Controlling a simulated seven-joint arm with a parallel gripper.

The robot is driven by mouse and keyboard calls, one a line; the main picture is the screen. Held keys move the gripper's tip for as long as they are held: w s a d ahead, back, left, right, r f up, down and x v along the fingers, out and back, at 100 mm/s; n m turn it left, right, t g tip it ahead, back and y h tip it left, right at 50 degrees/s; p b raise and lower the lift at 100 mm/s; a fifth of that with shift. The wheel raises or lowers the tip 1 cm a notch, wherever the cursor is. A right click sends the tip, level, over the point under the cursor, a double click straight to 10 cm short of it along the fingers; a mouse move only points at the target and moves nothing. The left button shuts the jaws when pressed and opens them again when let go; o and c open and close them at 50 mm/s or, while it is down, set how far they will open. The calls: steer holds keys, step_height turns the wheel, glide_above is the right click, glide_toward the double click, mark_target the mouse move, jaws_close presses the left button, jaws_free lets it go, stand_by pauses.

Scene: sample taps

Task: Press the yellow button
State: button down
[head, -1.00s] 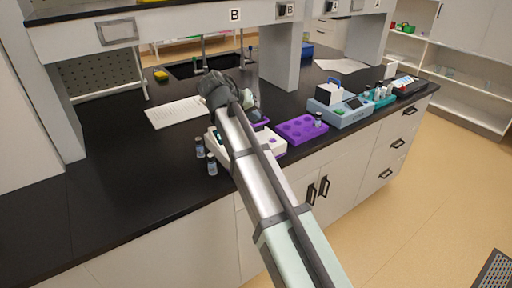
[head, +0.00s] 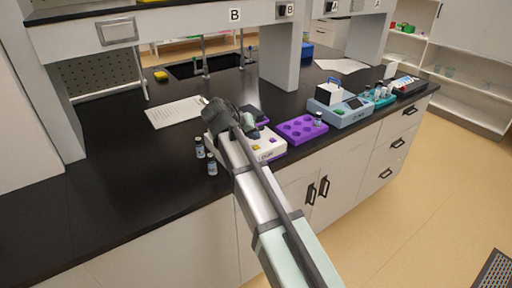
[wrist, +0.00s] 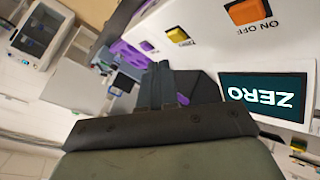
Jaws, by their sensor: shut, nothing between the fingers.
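The yellow button (wrist: 177,35) is on the front panel of a white device (wrist: 208,45). In the wrist view it sits between an orange button (wrist: 248,11) marked ON OFF and a purple button (wrist: 147,46). The white device (head: 272,152) also shows in the head view, partly hidden by my arm. My gripper (wrist: 161,66) is shut and empty. Its fingertips appear below and slightly left of the yellow button in the wrist view, with a visible gap in the picture. The actual distance is hard to tell. In the head view my wrist hides the fingertips.
The device screen (wrist: 265,97) reads ZERO. In the head view, two small vials (head: 212,163) stand left of the device. A purple rack (head: 302,129) and a blue-grey instrument (head: 342,112) stand to its right. The black counter (head: 110,180) is clear at the left.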

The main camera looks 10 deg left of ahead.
steer(key=shift+f, duration=0.6)
steer(key=shift+f, duration=0.2)
stand_by(1.6)
steer(key=shift+f, duration=0.25)
steer(key=shift+f, duration=0.35)
stand_by(0.8)
steer(key=shift+r, duration=0.8)
steer(key=shift+r, duration=0.1)
step_height(320, 180, up, 5)
steer(key=shift+f, duration=0.1)
stand_by(0.8)
